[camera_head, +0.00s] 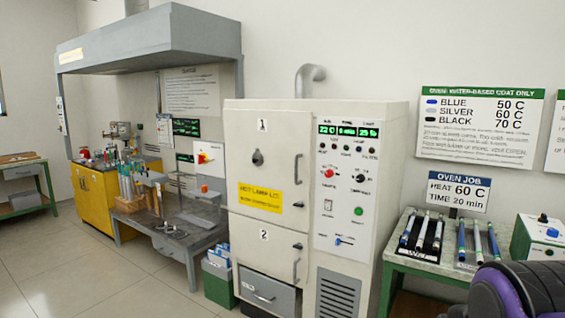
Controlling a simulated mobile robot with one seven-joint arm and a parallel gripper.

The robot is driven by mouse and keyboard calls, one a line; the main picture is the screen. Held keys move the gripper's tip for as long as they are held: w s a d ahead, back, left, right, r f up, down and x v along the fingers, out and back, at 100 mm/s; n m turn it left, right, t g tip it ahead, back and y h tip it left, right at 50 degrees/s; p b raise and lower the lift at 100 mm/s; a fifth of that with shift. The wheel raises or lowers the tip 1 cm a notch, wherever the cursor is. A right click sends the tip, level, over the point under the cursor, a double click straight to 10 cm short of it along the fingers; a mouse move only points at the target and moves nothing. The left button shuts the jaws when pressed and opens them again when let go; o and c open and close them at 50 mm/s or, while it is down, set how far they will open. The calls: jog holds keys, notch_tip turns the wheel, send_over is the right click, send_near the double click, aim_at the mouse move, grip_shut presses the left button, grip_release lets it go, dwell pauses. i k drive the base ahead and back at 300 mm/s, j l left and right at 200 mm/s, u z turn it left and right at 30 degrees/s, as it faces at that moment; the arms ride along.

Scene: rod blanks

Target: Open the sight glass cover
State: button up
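The cream oven cabinet (324,116) stands in the middle of the view. Its upper door (285,135), marked 1, looks shut. A small dark round fitting (257,157) sits on this door above a yellow label; it looks like the sight glass cover, but it is too small to tell how it is set. A vertical handle (297,168) is on the door's right side. Only dark and purple rounded parts of my arm show at the lower right, well away from the oven. My gripper is not in view.
A control panel (348,180) is right of the doors. The lower door (270,240), marked 2, looks shut. A green-framed bench (425,262) with several rods stands to the right, a hooded work area to the left. The tiled floor (60,275) is clear at the front left.

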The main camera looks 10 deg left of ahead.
aim_at(257, 158)
jog(key=u, duration=0.6)
jog(key=i+u, duration=0.15)
jog(key=i, duration=0.35)
jog(key=i+l+u, duration=0.15)
jog(key=i, duration=0.35)
jog(key=i+l+u, duration=0.15)
jog(key=i, duration=0.3)
jog(key=i+l+u, duration=0.1)
jog(key=i, duration=0.4)
jog(key=i+l+u, duration=0.15)
jog(key=i+l, duration=0.2)
jog(key=i+j, duration=0.1)
jog(key=j, duration=0.25)
jog(key=k+j+z, duration=0.25)
jog(key=k+j, duration=0.25)
jog(key=i+l+u, duration=0.15)
jog(key=i+l, duration=0.25)
jog(key=i+l+u, duration=0.2)
jog(key=i+l, duration=0.2)
jog(key=l, duration=0.15)
